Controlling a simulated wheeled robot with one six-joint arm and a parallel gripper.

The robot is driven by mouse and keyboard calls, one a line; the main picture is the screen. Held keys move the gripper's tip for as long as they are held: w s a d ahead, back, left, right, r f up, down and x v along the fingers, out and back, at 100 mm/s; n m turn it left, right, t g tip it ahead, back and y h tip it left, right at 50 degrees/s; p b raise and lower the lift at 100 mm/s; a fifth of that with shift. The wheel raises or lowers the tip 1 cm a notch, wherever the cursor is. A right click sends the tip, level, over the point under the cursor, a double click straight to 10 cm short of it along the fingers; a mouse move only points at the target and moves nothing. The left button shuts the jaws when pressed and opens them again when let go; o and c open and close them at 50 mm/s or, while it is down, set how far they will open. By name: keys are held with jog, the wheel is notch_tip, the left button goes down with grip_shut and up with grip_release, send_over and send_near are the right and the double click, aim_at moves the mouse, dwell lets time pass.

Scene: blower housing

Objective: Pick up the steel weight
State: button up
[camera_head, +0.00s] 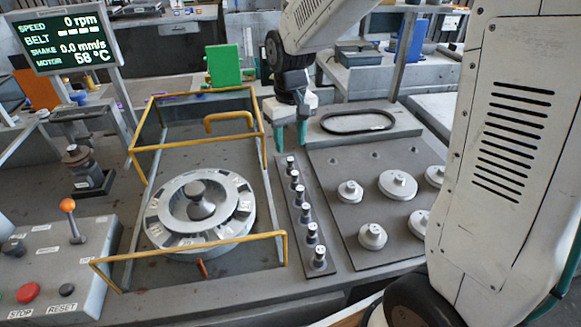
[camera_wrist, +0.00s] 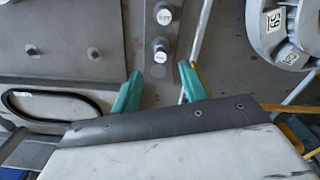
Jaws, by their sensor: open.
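Several small steel weights stand in a row on a narrow dark strip (camera_head: 283,190). The farthest small steel weight (camera_head: 291,167) also shows in the wrist view (camera_wrist: 161,54). My gripper (camera_head: 291,138) has teal fingers and is open and empty, near the far end of this row. In the wrist view its fingertips (camera_wrist: 160,70) are spread, with the end weight just ahead of the gap. The fingers do not appear to touch it. I cannot tell the height between them. Which weight the task means is not marked.
Right of the strip, a grey plate (camera_head: 333,240) bears several wider discs. A black belt loop (camera_head: 357,122) lies behind it. At left, a round rotor (camera_head: 166,221) with numbered segments sits inside a yellow guard frame (camera_head: 258,106). A control box (camera_head: 50,265) stands front left.

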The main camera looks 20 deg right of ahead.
aim_at(290, 158)
notch_tip(290, 158, down, 7)
jog(key=shift+s+a+r, duration=0.1)
grip_shut()
